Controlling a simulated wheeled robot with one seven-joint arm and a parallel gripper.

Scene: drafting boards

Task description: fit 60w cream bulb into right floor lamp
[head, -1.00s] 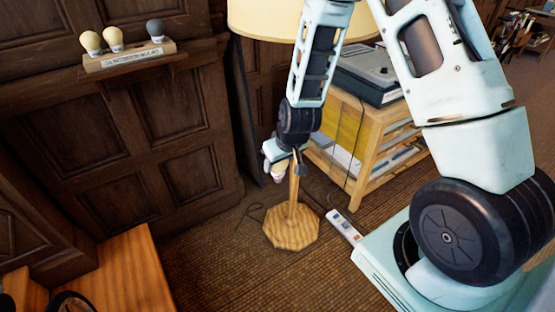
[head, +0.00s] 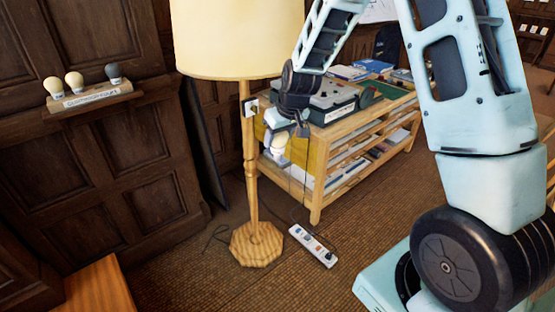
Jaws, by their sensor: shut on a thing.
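A floor lamp stands in the middle of the head view, with a cream shade (head: 238,38), a wooden pole (head: 249,165) and an octagonal wooden base (head: 257,244). My gripper (head: 277,135) is just right of the pole, below the shade, shut on a cream bulb (head: 279,146) that hangs beneath it. The gap in depth between gripper and pole is hard to tell. The lamp's socket is hidden by the shade. Two more cream bulbs, one at the left (head: 54,87) and one in the middle (head: 75,82), and a dark grey bulb (head: 114,73) stand in a labelled wall rack (head: 98,98).
A low wooden shelf unit (head: 318,185) with books and a dark case (head: 325,100) stands behind my gripper. A power strip (head: 313,246) and a cord lie on the floor right of the lamp base. A wooden surface (head: 98,290) is at lower left.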

